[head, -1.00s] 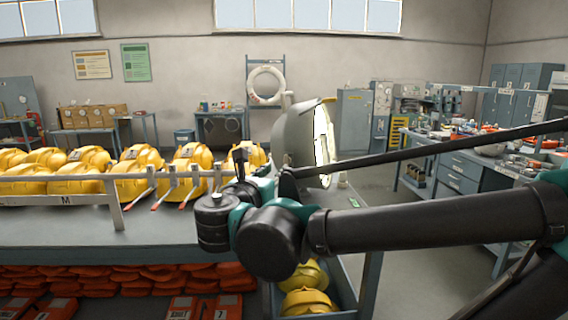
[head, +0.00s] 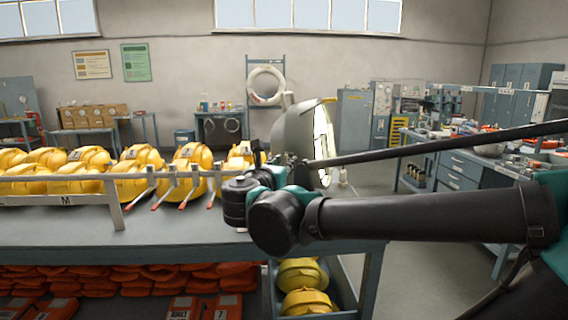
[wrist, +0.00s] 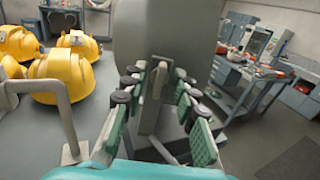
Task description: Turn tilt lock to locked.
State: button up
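A large grey drum-shaped lamp (head: 298,130) with a pale round front stands on the bench; in the wrist view its grey housing (wrist: 168,35) fills the top middle. A grey upright bracket (wrist: 153,95) stands below the housing. My gripper (wrist: 159,80) is open, its green-padded fingers on either side of this bracket in the picture. I cannot tell whether they touch it. I cannot make out which part is the tilt lock or how it is set. In the head view my wrist and arm hide the lamp's base and most of the gripper.
Yellow helmets (head: 140,158) stand behind a grey rail (head: 60,186) on the bench (head: 60,235), left of the lamp. A bent grey bar (wrist: 57,95) rises close to the gripper's left. A bin (head: 340,285) holding yellow helmets is below. Open floor lies to the right.

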grip_shut()
jog(key=shift+m, duration=0.3)
jog(key=m, duration=0.6)
jog(key=shift+d, duration=0.1)
jog(key=m, duration=1.1)
jog(key=shift+s+d+f, duration=0.1)
jog(key=shift+f, duration=0.15)
jog(key=shift+m, duration=0.3)
